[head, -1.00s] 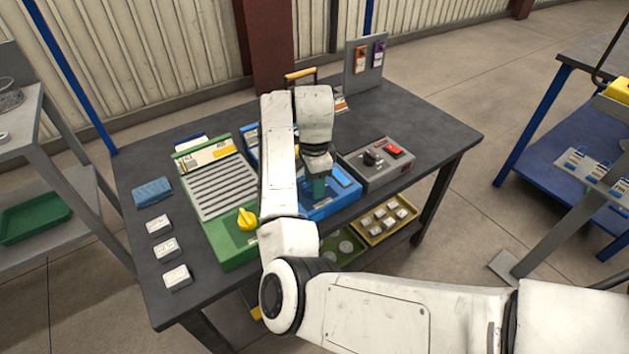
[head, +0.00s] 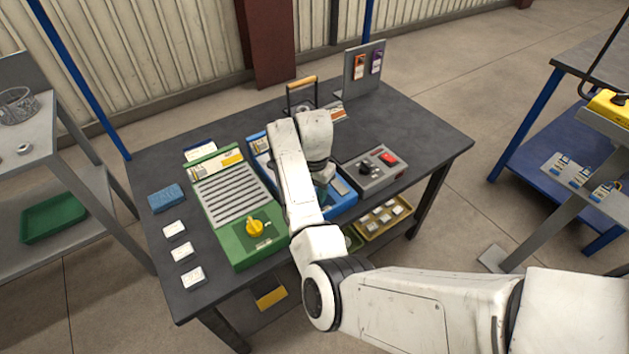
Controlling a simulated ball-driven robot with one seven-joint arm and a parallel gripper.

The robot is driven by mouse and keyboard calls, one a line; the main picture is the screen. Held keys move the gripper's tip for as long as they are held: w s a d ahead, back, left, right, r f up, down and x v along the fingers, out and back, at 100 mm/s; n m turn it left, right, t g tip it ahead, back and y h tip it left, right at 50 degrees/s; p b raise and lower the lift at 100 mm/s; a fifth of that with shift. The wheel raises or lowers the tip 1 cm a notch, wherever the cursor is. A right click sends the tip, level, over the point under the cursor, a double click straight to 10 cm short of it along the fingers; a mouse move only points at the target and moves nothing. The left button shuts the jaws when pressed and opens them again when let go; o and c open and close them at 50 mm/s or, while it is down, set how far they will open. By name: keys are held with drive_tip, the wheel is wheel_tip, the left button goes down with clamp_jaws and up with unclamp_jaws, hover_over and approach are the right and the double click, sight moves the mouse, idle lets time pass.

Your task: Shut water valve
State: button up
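A blue unit (head: 345,200) sits on the dark workbench, largely covered by my arm. My gripper (head: 322,190) points down over the blue unit. Its fingers are mostly hidden behind my wrist and arm, so I cannot tell whether they are open, shut or touching anything. To the left a green unit (head: 242,260) has grey slats and a yellow knob (head: 255,227) near its front. No label that I can read marks either unit as the water valve. Any valve on the blue unit is hidden behind my arm.
A grey box (head: 380,179) with a black knob and a red switch stands right of the blue unit. White blocks and a blue sponge (head: 166,199) lie at the bench's left. A tag stand (head: 361,75) is at the back. The bench's right back corner is clear.

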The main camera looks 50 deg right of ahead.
drive_tip(key=n+p, duration=0.4)
drive_tip(key=n, duration=0.1)
drive_tip(key=shift+r+n, duration=0.2)
drive_tip(key=shift+n, duration=0.1)
drive_tip(key=shift+w+f+n+p, duration=0.1)
drive_tip(key=shift+n+p, duration=0.6)
drive_tip(key=shift+n, duration=0.4)
drive_tip(key=shift+w+f+n+p, duration=0.1)
drive_tip(key=shift+n+p, duration=0.55)
drive_tip(key=shift+n, duration=0.45)
drive_tip(key=o, duration=1.1)
drive_tip(key=shift+a, duration=0.1)
drive_tip(key=shift+c, duration=0.2)
wheel_tip(320, 180, up, 11)
drive_tip(key=shift+f, duration=0.1)
